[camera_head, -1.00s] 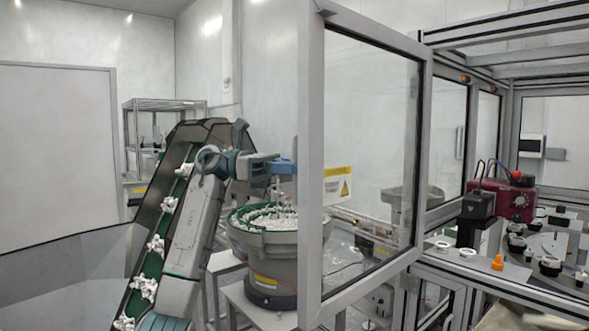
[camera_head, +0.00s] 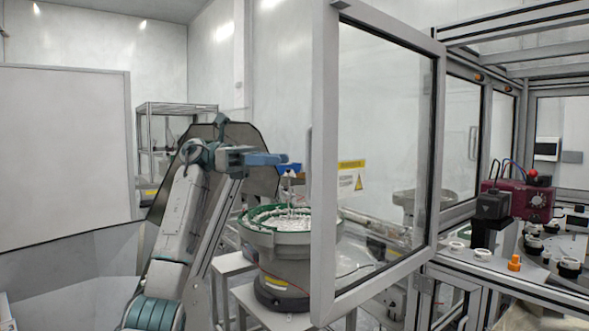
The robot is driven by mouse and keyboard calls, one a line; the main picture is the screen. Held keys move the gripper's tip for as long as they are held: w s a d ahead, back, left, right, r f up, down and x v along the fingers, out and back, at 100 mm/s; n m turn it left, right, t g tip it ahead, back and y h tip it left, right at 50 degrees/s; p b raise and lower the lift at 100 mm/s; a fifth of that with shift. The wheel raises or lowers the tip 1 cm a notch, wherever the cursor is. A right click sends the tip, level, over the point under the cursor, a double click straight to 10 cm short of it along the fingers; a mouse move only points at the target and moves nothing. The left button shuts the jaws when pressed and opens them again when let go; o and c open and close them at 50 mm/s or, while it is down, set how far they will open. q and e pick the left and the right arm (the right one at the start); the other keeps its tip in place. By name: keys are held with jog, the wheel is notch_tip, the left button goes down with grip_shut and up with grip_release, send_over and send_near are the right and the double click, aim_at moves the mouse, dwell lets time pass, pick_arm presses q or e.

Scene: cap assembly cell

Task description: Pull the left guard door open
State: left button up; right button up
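The left guard door (camera_head: 325,210) is a grey-framed clear panel. It stands swung out from the cell's side at an angle, with its free edge toward the middle of the picture. My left gripper (camera_head: 289,160), with blue parts at the end of my grey and teal arm, is just left of that free edge. A narrow gap shows between them in the picture. The fingers are small and seen side-on, so their opening cannot be made out. No held thing can be made out, and the door handle is not clear. My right gripper is out of view.
A green-rimmed feeder bowl (camera_head: 262,240) with white parts stands below my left gripper. A conveyor (camera_head: 262,175) rises behind my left arm. A maroon device (camera_head: 536,203) and several small parts sit on the cell's worktop at right. A shelf rack (camera_head: 178,108) stands behind.

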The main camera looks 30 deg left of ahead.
pick_arm(q)
jog(key=a, duration=0.2)
jog(key=shift+s+a, duration=0.25)
jog(key=shift+a, duration=0.1)
